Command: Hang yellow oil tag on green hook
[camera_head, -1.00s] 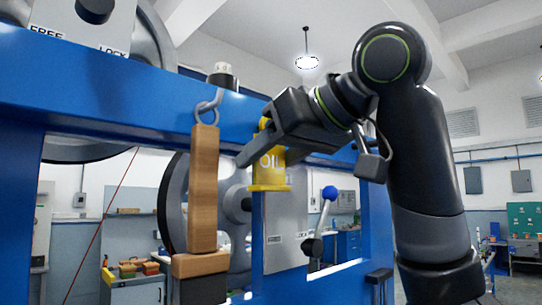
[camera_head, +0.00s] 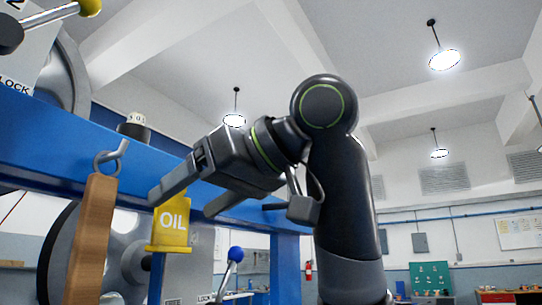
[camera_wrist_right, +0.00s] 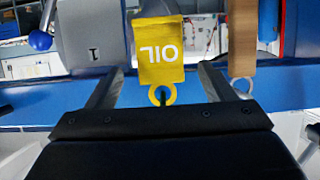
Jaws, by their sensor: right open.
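The yellow oil tag (camera_head: 172,223) hangs upright in front of the blue beam, its top hidden behind my right gripper (camera_head: 184,204) in the head view. In the right wrist view the tag (camera_wrist_right: 162,55) appears upside down. Its yellow ring (camera_wrist_right: 162,95) has a small dark peg at its middle. My right gripper (camera_wrist_right: 160,85) is open, with one finger on each side of the tag and ring and a visible gap on both sides. My left gripper is not in view. I cannot make out a green hook in either view.
A wooden block (camera_head: 90,245) hangs from a metal ring left of the tag, close to the gripper. The blue beam (camera_head: 60,135) runs behind both. A blue-knobbed lever (camera_head: 235,255) stands to the right below. Open room lies to the right.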

